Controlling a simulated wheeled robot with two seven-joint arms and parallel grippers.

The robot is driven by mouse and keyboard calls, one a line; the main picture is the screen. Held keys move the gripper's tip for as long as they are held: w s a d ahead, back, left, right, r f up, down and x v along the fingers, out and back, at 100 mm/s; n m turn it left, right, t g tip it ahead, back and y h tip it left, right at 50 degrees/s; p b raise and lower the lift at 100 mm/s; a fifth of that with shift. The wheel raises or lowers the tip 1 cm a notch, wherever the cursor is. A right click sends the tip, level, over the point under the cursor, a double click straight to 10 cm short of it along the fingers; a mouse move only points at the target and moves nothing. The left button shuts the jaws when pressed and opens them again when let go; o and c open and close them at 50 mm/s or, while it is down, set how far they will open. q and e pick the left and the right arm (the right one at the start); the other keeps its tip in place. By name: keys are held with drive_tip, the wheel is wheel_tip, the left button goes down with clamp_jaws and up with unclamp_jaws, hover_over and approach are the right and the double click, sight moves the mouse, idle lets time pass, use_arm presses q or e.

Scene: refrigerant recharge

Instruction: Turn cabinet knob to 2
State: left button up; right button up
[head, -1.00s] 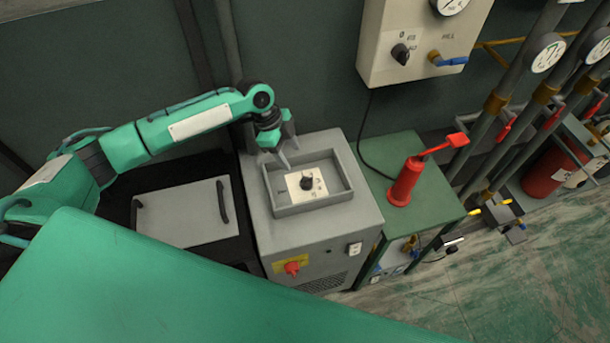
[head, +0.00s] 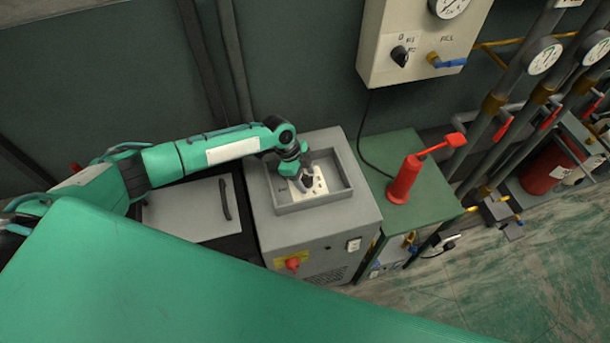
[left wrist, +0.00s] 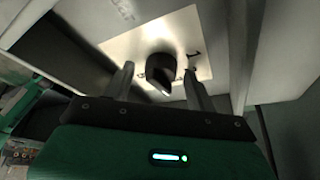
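The cabinet (head: 262,215) is a grey box with a recessed tray-like top. A pale dial plate (head: 322,189) lies in the recess, and a black knob (left wrist: 161,70) sits on it. My left gripper (head: 306,183) is down in the recess over the knob and hides most of it in the head view. In the left wrist view the left gripper (left wrist: 159,82) is open, one finger on each side of the knob, with gaps showing. A dark mark, possibly a digit, shows on the plate right of the knob. My right gripper is not in view.
Recess walls (head: 318,204) surround the gripper closely. A red switch on a yellow plate (head: 292,262) is on the cabinet's front. A green table (head: 430,205) with a red hand pump (head: 404,182) stands to the right. A wall box (head: 385,70) with a black knob and blue-handled valve hangs behind.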

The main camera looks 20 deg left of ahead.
use_arm(q)
drive_tip(key=c, duration=0.9)
drive_tip(key=n+p, duration=0.1)
drive_tip(key=n+t+p, duration=0.1)
drive_tip(key=n, duration=0.1)
drive_tip(key=n+p, duration=0.1)
drive_tip(key=p, duration=0.1)
drive_tip(key=shift+s+r+n+t, duration=0.15)
drive_tip(key=shift+r+n+t, duration=0.1)
drive_tip(key=shift+n+t, duration=0.15)
drive_tip(key=shift+d+f+n+t+y+p, duration=0.15)
drive_tip(key=shift+n+t+y+p, duration=0.3)
drive_tip(key=shift+n+p, duration=0.9)
drive_tip(key=shift+n, duration=0.25)
drive_tip(key=o, duration=1)
